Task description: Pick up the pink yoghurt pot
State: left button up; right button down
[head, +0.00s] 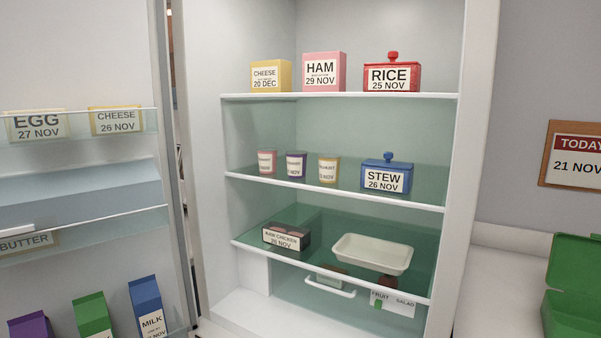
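The pink yoghurt pot (267,162) stands upright on the middle glass shelf of the open fridge, at the left end. It has a white label whose small print I cannot read. A purple pot (296,165) stands just to its right, and a yellow pot (328,168) stands further right. Neither my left gripper nor my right gripper shows in the head view.
A blue STEW box (386,175) shares the shelf. Cheese (270,76), HAM (323,72) and RICE (391,75) stand above. Raw chicken (286,237) and a white tray (372,254) are below. The open door (95,60) is left; a green box (572,290) is right.

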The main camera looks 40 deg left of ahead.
aim_at(268, 157)
jog(key=k+j+u, duration=0.1)
jog(key=k+j, duration=0.2)
jog(key=k+j+u, duration=0.15)
jog(key=k+j, duration=0.2)
jog(key=j, duration=0.2)
jog(key=k+j+u, duration=0.1)
jog(key=k+j, duration=0.15)
jog(key=j, duration=0.25)
jog(key=i+j, duration=0.1)
jog(key=j, duration=0.2)
jog(key=j+u, duration=0.15)
jog(key=i+j, duration=0.05)
jog(key=j, duration=0.05)
